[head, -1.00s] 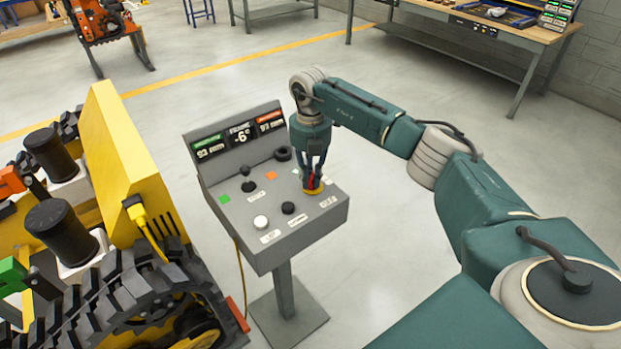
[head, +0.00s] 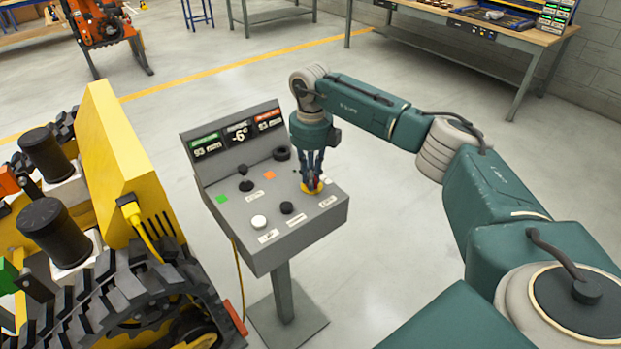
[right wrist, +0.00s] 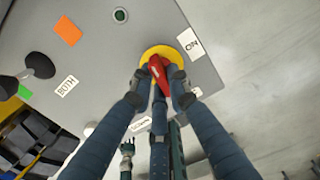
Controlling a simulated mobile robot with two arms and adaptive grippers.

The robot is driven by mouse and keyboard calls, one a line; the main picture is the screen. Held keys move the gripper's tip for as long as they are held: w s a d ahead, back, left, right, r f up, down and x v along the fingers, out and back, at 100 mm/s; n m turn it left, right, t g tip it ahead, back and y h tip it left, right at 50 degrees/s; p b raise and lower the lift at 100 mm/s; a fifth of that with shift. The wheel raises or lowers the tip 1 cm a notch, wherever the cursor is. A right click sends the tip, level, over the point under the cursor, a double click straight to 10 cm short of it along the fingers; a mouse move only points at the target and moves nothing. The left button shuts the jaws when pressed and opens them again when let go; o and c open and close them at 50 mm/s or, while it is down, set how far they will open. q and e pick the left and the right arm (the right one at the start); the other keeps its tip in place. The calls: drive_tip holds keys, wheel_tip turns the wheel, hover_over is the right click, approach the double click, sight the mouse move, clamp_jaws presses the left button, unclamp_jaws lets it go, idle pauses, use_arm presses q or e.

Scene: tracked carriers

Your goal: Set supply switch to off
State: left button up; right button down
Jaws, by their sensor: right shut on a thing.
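The supply switch is a red handle (right wrist: 158,74) on a round yellow plate (right wrist: 162,51) on the grey control console (head: 235,172). My right gripper (head: 312,184) points down over the plate at the console's right side. In the right wrist view its fingers (right wrist: 158,84) are closed on both sides of the red handle. An "ON" label (right wrist: 190,42) sits right of the plate; another label below it is partly covered by a finger. Which label the handle points to is unclear. A small teal hand-like part, perhaps my left gripper (right wrist: 127,148), shows beyond the console edge.
The console also carries a black joystick (head: 246,180), a black knob (head: 286,208) and a white knob (head: 259,222). A yellow tracked carrier (head: 110,150) stands close on the left. Open floor lies right of the console.

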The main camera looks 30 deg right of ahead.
drive_tip(key=shift+n, duration=0.6)
drive_tip(key=shift+r+n, duration=0.1)
drive_tip(key=shift+n, duration=0.2)
drive_tip(key=shift+d, duration=0.1)
drive_tip(key=c, duration=1.7)
unclamp_jaws()
drive_tip(key=shift+o, duration=0.2)
wheel_tip(320, 180, up, 12)
drive_tip(key=shift+s, duration=0.1)
